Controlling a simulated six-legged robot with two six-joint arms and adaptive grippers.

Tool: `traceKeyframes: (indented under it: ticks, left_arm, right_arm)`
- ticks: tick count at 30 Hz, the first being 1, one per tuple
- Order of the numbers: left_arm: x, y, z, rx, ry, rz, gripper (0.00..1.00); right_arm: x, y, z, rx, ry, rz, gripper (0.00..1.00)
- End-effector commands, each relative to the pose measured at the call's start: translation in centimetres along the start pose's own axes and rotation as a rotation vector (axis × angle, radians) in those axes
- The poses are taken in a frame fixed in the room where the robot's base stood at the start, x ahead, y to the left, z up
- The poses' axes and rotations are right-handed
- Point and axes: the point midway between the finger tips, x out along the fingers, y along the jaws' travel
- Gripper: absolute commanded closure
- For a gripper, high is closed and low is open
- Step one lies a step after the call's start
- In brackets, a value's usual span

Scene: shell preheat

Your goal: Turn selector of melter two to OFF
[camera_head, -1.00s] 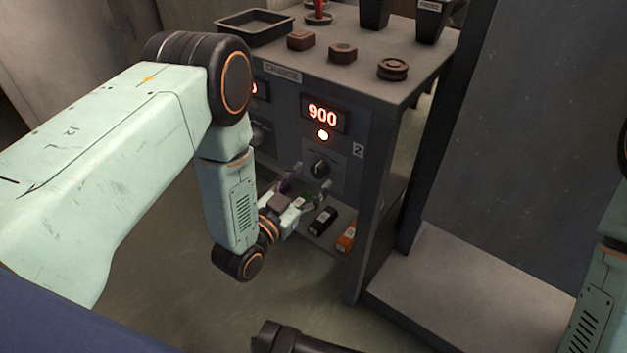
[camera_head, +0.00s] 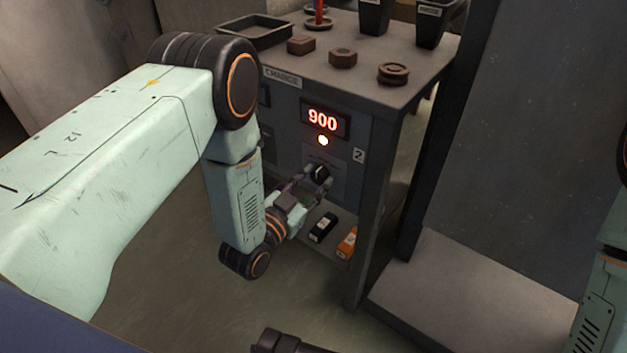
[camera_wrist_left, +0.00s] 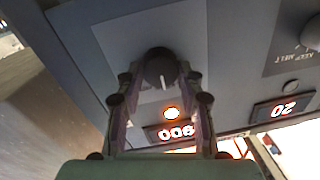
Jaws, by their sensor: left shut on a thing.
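The selector of melter two is a round black knob (camera_head: 320,173) on the dark front panel, below a lit 900 display (camera_head: 323,119) and a glowing lamp (camera_head: 323,140); a "2" label (camera_head: 358,155) is beside them. In the left wrist view the knob (camera_wrist_left: 160,68) shows a pale pointer line, toward the lamp. My left gripper (camera_head: 317,179) has its fingers on either side of the knob and is shut on it. In the wrist view its fingertips (camera_wrist_left: 159,80) flank the knob. The selector's printed positions are not readable. My right gripper is out of view.
The cabinet top (camera_head: 375,85) carries a black tray (camera_head: 254,32), several brown pieces and dark bins. A black item (camera_head: 323,228) and an orange item (camera_head: 347,243) lie on the low shelf. In the wrist view another display (camera_wrist_left: 284,108) reads 20.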

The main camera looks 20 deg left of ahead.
Motion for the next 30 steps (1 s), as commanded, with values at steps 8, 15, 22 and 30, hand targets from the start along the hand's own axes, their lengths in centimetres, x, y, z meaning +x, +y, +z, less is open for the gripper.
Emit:
traceKeyframes:
  ticks: [8,15,22,30]
  left_arm:
    - [0.0,0.0,0.0,-0.003,-0.001,0.0,0.94]
    - [-0.1,0.0,-0.1,-0.069,-0.007,0.001,0.94]
    - [-0.1,-0.1,-0.2,-0.232,-0.018,0.003,0.94]
    - [-0.1,-0.2,-0.1,-0.464,-0.035,0.005,0.94]
  right_arm:
    - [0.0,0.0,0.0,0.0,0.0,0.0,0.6]
    - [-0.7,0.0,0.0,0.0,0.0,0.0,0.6]
    - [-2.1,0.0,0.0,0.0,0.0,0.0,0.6]
    - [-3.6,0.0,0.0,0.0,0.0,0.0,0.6]
